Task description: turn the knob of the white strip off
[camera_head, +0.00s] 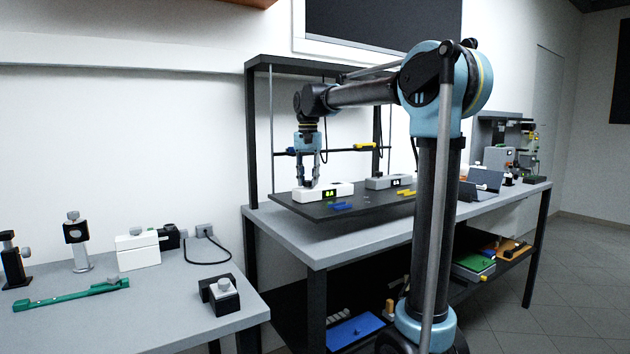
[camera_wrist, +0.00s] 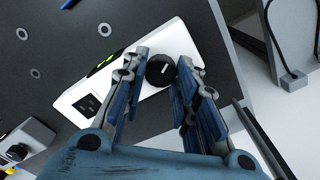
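The white strip (camera_head: 338,191) lies on a dark board on the bench, with a small lit green display on its front. In the wrist view the white strip (camera_wrist: 92,88) runs diagonally, with the green display along one edge and a dark socket near its left end. Its round black knob (camera_wrist: 160,70) has a pale pointer line. My gripper (camera_head: 311,184) points down over the left end of the strip. In the wrist view my gripper (camera_wrist: 164,68) has its two fingers apart, one on each side of the knob. I cannot tell whether they touch it.
A grey box with a display (camera_head: 385,182) stands right of the strip on the dark board (camera_head: 335,213). Blue and yellow pieces lie near the board's front. A rack post (camera_head: 251,140) rises left of my gripper. A separate table at left holds several optical mounts.

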